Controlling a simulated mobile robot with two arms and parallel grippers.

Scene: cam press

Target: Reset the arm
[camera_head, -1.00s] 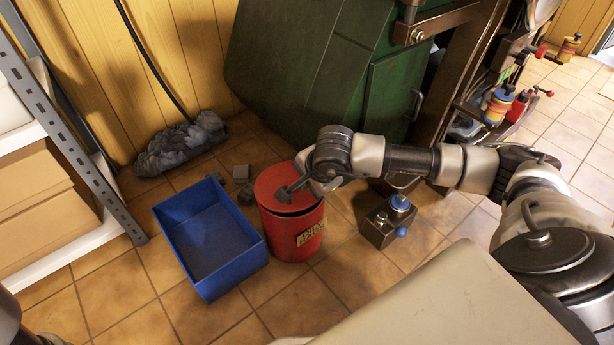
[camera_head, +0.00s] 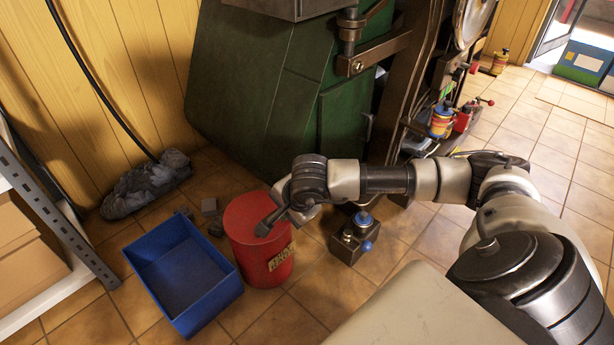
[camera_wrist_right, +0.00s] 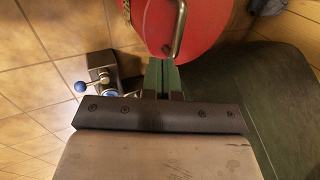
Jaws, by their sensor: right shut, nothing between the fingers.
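My right arm reaches in from the right in the head view. Its gripper (camera_head: 268,225) is over the right part of the lid of a red bin (camera_head: 255,255). In the right wrist view the two fingers (camera_wrist_right: 162,80) are close together with nothing between them. The red lid (camera_wrist_right: 190,22) with its metal handle (camera_wrist_right: 180,35) lies just beyond the fingertips there. I cannot tell if the fingers touch the lid. My left gripper is not in view.
A blue open tray (camera_head: 185,275) stands left of the bin. A metal block with blue knobs (camera_head: 357,240) stands on the tiles right of it. A large green machine (camera_head: 270,90) is behind. A grey rack (camera_head: 60,225) is at left.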

